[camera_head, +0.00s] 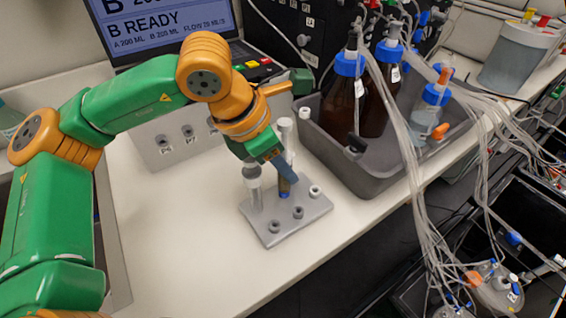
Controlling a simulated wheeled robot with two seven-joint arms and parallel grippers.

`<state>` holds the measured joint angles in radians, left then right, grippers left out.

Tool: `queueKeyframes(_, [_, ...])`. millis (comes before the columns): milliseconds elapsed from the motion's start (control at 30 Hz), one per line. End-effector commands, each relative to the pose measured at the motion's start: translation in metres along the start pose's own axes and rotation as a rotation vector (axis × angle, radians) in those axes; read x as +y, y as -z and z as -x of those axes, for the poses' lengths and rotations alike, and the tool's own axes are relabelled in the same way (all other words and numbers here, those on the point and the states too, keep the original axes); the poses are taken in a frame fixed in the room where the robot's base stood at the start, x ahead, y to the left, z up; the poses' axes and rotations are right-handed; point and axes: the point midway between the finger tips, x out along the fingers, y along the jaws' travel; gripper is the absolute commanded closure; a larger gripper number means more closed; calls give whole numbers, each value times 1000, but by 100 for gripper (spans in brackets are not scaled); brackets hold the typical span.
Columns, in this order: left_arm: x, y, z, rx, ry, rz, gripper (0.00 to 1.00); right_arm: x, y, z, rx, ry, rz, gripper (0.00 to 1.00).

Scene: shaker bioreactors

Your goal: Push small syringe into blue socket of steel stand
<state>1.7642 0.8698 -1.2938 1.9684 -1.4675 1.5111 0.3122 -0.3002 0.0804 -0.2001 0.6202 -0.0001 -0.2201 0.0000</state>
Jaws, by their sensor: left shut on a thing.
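The steel stand (297,226) lies on the white bench, with several short sockets and upright syringes on it. The blue socket (284,195) is in its middle. My left gripper (284,173) points down over the stand, shut on the small syringe (284,185), whose brownish lower part shows below the fingers. The syringe's lower end is right at the blue socket; I cannot tell how deep it sits. The fingers hide much of the syringe. My right gripper is not in view.
A syringe (254,190) stands close to the left of my gripper, and a taller white one (287,132) behind it. A grey tray (366,181) with blue-capped bottles (345,95) is to the right. Loose tubing hangs at the far right. The bench in front of the stand is clear.

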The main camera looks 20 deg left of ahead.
Motion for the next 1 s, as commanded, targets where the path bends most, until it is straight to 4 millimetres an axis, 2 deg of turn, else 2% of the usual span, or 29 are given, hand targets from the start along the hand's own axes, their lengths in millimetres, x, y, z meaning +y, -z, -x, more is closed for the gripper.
queueKeyframes(700, [0,3,-6,1,0,1,100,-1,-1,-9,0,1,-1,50])
queueKeyframes(733, [0,3,-6,1,0,1,59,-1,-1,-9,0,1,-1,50])
queueKeyframes(800, [0,3,-6,1,0,1,40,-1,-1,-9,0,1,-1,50])
queueKeyframes(867, [0,3,-6,1,0,1,27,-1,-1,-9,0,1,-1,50])
queueKeyframes(1000, [0,3,-6,1,0,1,27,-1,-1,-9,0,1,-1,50])
